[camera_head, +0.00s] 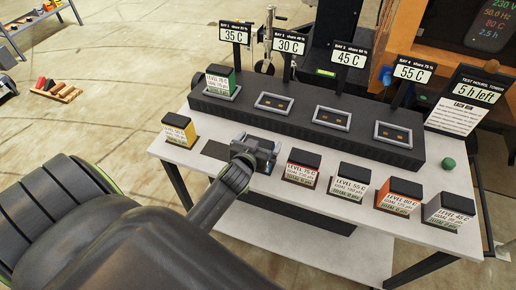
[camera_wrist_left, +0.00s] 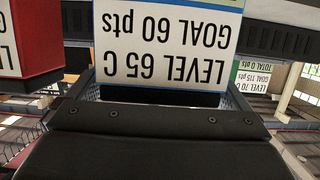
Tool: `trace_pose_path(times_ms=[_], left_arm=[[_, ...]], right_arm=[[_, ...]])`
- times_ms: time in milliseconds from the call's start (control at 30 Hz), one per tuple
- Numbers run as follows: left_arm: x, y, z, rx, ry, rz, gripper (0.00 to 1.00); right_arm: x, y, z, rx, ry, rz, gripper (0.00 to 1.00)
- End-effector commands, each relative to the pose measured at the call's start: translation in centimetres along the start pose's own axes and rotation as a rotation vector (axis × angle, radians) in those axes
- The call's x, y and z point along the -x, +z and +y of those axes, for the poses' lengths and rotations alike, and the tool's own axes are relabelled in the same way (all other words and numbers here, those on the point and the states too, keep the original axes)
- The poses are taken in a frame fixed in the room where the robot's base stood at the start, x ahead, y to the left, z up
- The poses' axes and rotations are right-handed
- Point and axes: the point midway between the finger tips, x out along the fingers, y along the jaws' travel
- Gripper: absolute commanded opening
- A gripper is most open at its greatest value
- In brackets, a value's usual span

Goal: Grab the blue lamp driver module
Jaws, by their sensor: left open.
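The blue lamp driver module (camera_wrist_left: 165,45) fills the upper middle of the left wrist view. It has a white label reading LEVEL 65 C, GOAL 60 pts, upside down, with a blue band at the label's edge. My left gripper (camera_head: 256,152) is open over the front row of modules, between the yellow and red ones. In the wrist view its jaws show low on either side of the blue module; I cannot tell whether they touch it. In the head view the gripper hides most or all of the blue module.
A red module (camera_head: 302,168) stands close to the right of the gripper, a yellow module (camera_head: 179,131) to the left. More modules stand further right, including an orange one (camera_head: 399,196). Behind is the black bay rack (camera_head: 260,112), with a green module (camera_head: 222,82) in bay 1.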

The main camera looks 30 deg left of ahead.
Motion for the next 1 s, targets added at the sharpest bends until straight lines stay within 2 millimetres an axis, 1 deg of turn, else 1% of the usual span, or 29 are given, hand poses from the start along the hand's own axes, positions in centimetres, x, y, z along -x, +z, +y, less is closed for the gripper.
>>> trace_pose_path(times_ms=[100,367,767,800,1000], left_arm=[[-0.75,-0.01,-0.02,0.000,-0.001,0.000,1.00],[-0.87,0.02,-0.03,0.000,-0.001,0.000,1.00],[-0.85,0.03,-0.02,0.000,0.000,0.000,0.48],[-0.86,-0.17,0.02,0.000,0.001,0.004,0.46],[-0.84,-0.24,0.02,0.000,0.001,0.004,0.46]], right_arm=[[0.07,-0.04,-0.20,-0.001,-0.002,0.000,0.36],[0.06,-0.05,-0.37,-0.002,-0.004,0.001,0.36],[0.06,-0.06,-0.34,-0.002,-0.004,0.001,0.36],[0.08,-0.06,-0.34,-0.002,-0.004,0.001,0.36],[0.09,-0.07,-0.27,-0.001,-0.003,0.001,0.36]])
